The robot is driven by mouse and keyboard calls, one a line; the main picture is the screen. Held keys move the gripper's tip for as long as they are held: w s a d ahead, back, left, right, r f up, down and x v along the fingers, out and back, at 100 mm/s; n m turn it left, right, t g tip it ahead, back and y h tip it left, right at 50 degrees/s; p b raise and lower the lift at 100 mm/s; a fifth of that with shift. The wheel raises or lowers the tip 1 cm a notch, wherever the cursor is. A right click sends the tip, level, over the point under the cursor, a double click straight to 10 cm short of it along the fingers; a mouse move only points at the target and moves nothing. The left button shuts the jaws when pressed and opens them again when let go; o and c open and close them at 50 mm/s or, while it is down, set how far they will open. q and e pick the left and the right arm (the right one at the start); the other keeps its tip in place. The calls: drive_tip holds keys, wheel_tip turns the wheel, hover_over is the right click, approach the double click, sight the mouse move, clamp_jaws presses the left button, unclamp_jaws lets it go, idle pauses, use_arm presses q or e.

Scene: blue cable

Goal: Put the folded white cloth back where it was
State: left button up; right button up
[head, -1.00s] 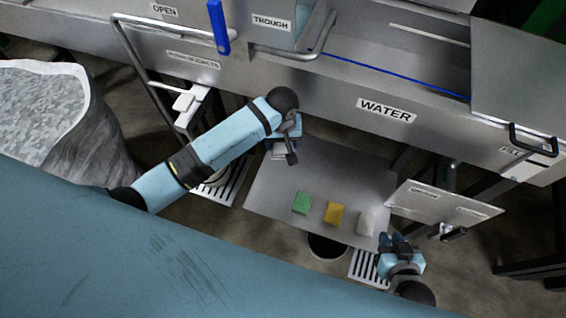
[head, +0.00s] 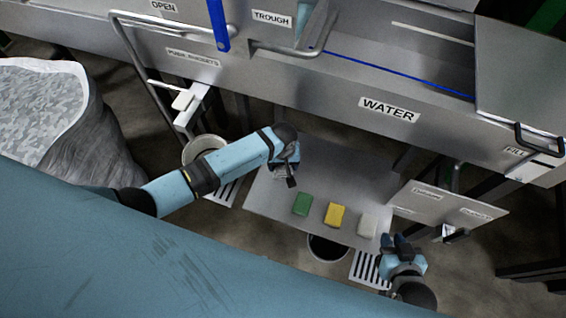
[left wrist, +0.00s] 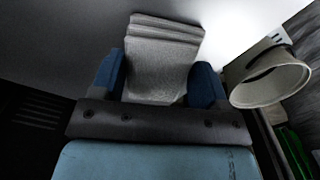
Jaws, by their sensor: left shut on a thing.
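The folded white cloth (left wrist: 160,62) is in the left wrist view, its layered folds at the top. My left gripper (left wrist: 158,85) is shut on it, with a blue finger on each side. In the head view my left gripper (head: 284,172) is over the left part of the grey metal shelf (head: 330,175), and the arm mostly hides the cloth. I cannot tell whether the cloth touches the shelf. My right gripper (head: 396,242) is by the shelf's near right corner; its opening is unclear.
A green block (head: 302,204), a yellow block (head: 335,214) and a white block (head: 368,224) lie in a row along the shelf's near edge. A round pail (head: 204,148) stands to the left. The WATER trough (head: 390,109) runs behind.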

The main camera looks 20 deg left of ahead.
use_arm(q)
drive_tip(key=o, duration=0.8)
drive_tip(key=shift+f, duration=0.1)
drive_tip(key=shift+o, duration=0.2)
wheel_tip(320, 180, up, 12)
drive_tip(key=p, duration=0.1)
drive_tip(key=shift+m+t+h, duration=0.7)
drive_tip(key=shift+t+h, duration=0.1)
drive_tip(key=shift+h, duration=0.1)
drive_tip(key=s+f, duration=0.1)
drive_tip(key=s+d+f, duration=0.1)
drive_tip(key=s, duration=0.1)
drive_tip(key=shift+s+d+f, duration=0.15)
drive_tip(key=shift+s+f, duration=0.1)
drive_tip(key=shift+f, duration=0.1)
drive_tip(key=s+a+r+m+t, duration=0.1)
drive_tip(key=s+a+m+t, duration=0.2)
drive_tip(key=s, duration=0.3)
drive_tip(key=s+a+r+m+t+h, duration=0.1)
drive_tip(key=s+a+r+m+t, duration=0.1)
drive_tip(key=s+t, duration=0.4)
drive_tip(key=shift+s+a+m+h, duration=0.3)
drive_tip(key=shift+s+a+m, duration=0.1)
drive_tip(key=shift+s+a, duration=0.4)
